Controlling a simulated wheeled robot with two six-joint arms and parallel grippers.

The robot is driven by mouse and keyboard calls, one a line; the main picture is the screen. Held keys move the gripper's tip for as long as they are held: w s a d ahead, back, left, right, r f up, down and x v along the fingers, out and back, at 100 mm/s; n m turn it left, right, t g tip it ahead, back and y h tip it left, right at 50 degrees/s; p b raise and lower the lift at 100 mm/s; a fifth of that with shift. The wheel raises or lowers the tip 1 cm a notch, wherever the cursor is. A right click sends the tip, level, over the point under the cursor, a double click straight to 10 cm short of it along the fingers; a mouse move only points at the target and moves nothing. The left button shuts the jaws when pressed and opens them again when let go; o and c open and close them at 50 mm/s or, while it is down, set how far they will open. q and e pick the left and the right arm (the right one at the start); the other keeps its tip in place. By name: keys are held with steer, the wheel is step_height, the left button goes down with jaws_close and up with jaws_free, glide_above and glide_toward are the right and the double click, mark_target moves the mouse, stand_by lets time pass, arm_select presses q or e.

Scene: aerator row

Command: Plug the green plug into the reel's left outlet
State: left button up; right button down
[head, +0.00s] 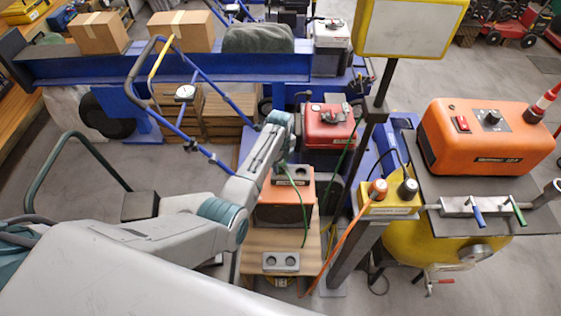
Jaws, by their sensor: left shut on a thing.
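My left gripper (281,166) points down over the orange unit (268,190) on the wooden board. It is shut on the green plug, which is mostly hidden by the fingers. A thin green cord (305,217) hangs from there and curves down toward the board. A grey block (280,261) with two round sockets sits at the near end of the board, below and apart from the gripper. The orange unit has a grey top panel (292,175) with dark spots. I cannot tell for certain which one is the reel. My right gripper is out of view.
A yellow box (391,207) on a dark post carries an orange and a black knob-like part. An orange cord (345,236) runs down from it. A red machine (330,130) stands behind, and a larger orange machine (487,135) is at right. Open floor shows at left.

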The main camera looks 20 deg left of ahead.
arm_select(q)
steer(key=shift+f+b, duration=0.65)
steer(key=shift+f, duration=0.45)
steer(key=o, duration=1.1)
step_height(320, 180, up, 11)
steer(key=shift+f+b, duration=0.1)
steer(key=shift+b, duration=0.5)
